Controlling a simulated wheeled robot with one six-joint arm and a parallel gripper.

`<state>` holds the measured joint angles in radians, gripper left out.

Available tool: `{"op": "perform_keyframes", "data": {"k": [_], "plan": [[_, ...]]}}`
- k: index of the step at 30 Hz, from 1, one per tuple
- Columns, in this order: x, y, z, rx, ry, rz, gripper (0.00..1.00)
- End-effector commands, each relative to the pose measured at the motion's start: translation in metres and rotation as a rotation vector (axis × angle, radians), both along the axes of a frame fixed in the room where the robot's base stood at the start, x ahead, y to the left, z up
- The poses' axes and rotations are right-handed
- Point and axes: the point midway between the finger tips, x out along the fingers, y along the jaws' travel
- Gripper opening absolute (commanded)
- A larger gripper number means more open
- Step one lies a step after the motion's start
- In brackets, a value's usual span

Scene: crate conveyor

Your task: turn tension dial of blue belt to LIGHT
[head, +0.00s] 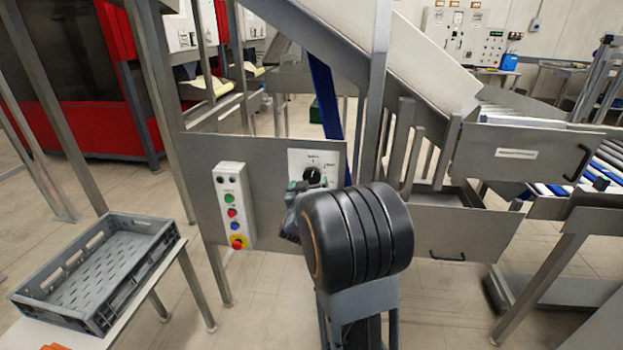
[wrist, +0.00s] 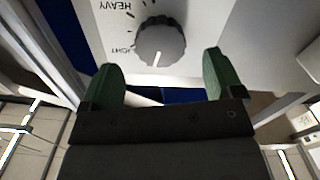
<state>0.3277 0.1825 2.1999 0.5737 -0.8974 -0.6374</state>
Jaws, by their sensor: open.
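The tension dial (head: 312,174) is a round black knob on a white plate (head: 328,157) fixed to the grey panel. In the wrist view the ribbed dial (wrist: 161,41) has a white pointer mark towards the bottom of the picture. The word LIGHT (wrist: 123,50) is printed to its left and HEAVY (wrist: 116,4) at upper left; the pointer is at neither word. The blue belt (head: 326,100) runs up behind the panel. My gripper (wrist: 160,80) is open, its green fingers short of the dial and apart from it. In the head view my wrist hides most of it.
A control box (head: 233,205) with coloured buttons and a red emergency stop sits left of the dial. A grey crate (head: 100,270) stands on a table at left. A steel post (head: 374,90) and chute (head: 425,60) rise right of the dial.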

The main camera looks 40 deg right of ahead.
Motion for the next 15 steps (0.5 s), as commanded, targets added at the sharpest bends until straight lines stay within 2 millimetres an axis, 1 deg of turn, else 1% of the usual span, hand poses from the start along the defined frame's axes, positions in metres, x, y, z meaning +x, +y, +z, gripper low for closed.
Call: {"op": "perform_keyframes", "data": {"k": [1,3,6,9,15], "plan": [[0.007,-0.006,0.0,-0.001,0.001,-0.001,0.86],[0.014,-0.014,0.0,0.0,0.0,-0.001,0.86],[0.023,-0.021,0.0,0.001,-0.001,0.0,0.86],[0.029,-0.027,0.0,0.0,-0.001,0.001,0.86],[0.034,-0.032,0.0,0.0,-0.001,0.001,0.86]]}}
